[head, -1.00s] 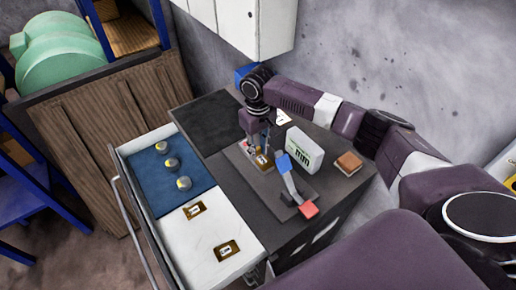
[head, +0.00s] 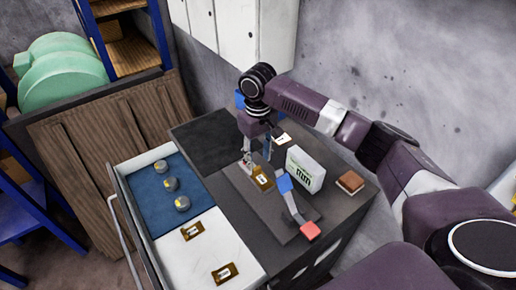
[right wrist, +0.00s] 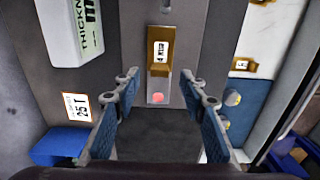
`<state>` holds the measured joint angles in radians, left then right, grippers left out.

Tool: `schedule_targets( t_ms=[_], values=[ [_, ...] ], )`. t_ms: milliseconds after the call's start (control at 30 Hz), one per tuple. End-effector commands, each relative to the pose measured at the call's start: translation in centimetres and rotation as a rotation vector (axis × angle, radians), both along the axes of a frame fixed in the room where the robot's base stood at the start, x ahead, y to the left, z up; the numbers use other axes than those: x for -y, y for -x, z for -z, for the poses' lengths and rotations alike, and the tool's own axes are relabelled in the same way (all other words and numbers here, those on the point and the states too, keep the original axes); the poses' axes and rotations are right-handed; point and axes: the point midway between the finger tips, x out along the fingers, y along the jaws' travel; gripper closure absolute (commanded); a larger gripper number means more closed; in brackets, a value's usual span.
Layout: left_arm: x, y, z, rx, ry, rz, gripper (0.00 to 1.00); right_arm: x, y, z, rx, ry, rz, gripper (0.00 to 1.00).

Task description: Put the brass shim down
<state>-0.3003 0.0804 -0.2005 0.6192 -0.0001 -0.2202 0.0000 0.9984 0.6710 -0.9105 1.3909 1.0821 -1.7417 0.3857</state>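The brass shim (head: 263,181), a small brass plate with a white label, lies on the grey fixture plate (head: 252,197) on the cabinet top. It also shows in the right wrist view (right wrist: 159,68), straight beyond my fingers. My right gripper (head: 261,153) is above and behind the shim, apart from it. In the right wrist view its blue-padded fingers (right wrist: 166,115) are spread wide with nothing between them. My left gripper is not in view.
A white box (head: 305,169) stands beside the plate, with a lever with blue and red ends (head: 296,208) in front. A brown block (head: 350,182) is at right. The open drawer (head: 212,250) holds more brass plates and three round grey pieces. A dark mat (head: 207,140) is clear.

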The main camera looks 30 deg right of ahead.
Motion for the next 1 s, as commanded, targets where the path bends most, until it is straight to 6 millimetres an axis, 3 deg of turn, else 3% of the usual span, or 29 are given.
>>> schedule_targets(
  t_ms=[200,400,1000],
  values=[
    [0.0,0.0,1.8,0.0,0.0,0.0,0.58,0.0,-0.1,-4.1,0.003,0.0,-0.001,0.61],
    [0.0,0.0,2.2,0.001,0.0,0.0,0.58,0.0,0.0,-6.2,0.001,0.0,0.0,0.61],
    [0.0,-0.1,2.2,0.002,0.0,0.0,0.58,0.0,0.0,-6.5,-0.001,0.0,0.0,0.61]
  ],
)
